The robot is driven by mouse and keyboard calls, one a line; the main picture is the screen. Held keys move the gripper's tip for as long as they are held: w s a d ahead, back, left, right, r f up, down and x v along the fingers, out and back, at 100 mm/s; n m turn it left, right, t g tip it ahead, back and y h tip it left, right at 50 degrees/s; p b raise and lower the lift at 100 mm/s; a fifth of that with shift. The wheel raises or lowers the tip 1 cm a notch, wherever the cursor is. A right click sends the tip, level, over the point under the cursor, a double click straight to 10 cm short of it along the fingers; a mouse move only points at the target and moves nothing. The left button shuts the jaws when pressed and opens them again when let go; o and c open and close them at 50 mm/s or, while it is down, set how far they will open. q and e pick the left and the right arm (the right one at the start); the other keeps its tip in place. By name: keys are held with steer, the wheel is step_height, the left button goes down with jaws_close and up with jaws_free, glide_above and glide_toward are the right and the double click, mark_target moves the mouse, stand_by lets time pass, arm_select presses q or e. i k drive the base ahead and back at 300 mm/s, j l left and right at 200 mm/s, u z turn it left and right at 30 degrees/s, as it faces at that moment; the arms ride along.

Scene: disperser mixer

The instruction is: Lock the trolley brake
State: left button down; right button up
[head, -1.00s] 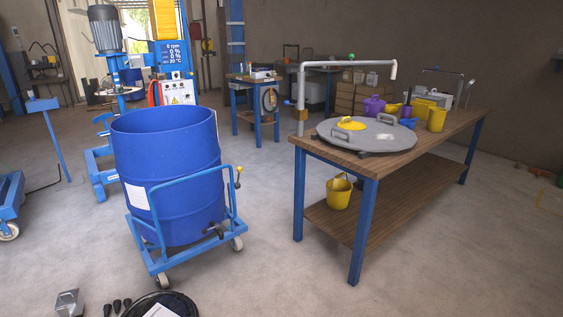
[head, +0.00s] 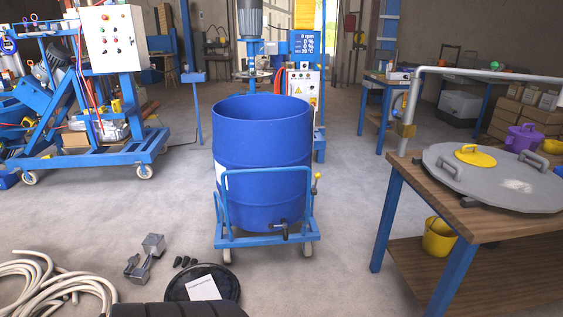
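The blue trolley (head: 265,241) stands on the floor in the middle of the head view, carrying a large open blue drum (head: 262,150). Its push bar faces me, and two casters show at the near side. A short lever with a yellow knob (head: 316,178) rises at the right side of the trolley frame; I cannot tell if it is the brake or how it is set. A dark tap or handle (head: 284,230) shows low on the drum front. Neither of my grippers is in view.
A wooden table (head: 468,222) with a grey lid (head: 495,185) stands at right. A hose coil (head: 50,285), metal parts (head: 148,258) and a round black item with paper (head: 203,286) lie on the near floor. Blue wheeled equipment (head: 90,150) stands left.

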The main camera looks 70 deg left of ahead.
mark_target(314, 191)
steer(key=i+j+u, duration=0.2)
steer(key=u, duration=0.25)
steer(key=i+j+u, duration=0.1)
steer(key=i+u, duration=0.6)
steer(key=u, duration=0.15)
steer(key=i+l+u, duration=0.1)
steer(key=i+u, duration=0.3)
steer(key=i+l+u, duration=0.15)
steer(key=u, duration=0.3)
steer(key=i+j, duration=0.2)
steer(key=i, duration=0.2)
steer(key=i+j+z, duration=0.1)
steer(key=i+j, duration=0.15)
steer(key=i, duration=0.2)
